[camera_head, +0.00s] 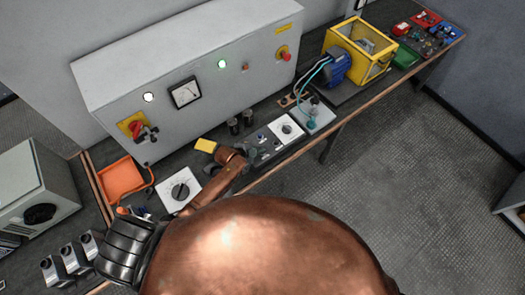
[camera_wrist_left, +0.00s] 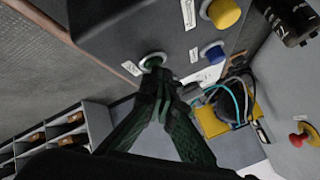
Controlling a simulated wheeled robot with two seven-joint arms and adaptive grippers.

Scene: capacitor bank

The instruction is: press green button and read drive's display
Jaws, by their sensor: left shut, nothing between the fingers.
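In the left wrist view a green button (camera_wrist_left: 152,61) in a pale ring sits on a dark box, beside a blue button (camera_wrist_left: 213,52) and a yellow button (camera_wrist_left: 225,12). My left gripper (camera_wrist_left: 170,78) is shut and empty, with its dark fingertips right at the green button's lower edge. I cannot tell if they touch it. In the head view the small control box (camera_head: 275,142) lies on the bench beyond my copper arm; its green button cannot be made out there. No readable drive display shows in either view. My right gripper is not in view.
A large grey cabinet (camera_head: 195,100) with a gauge, lit lamps and a red knob stands behind the bench. Black cylinders (camera_head: 240,122) stand before it. A yellow-framed box (camera_head: 360,55) and blue motor (camera_head: 336,66) are farther right. The floor at right is open.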

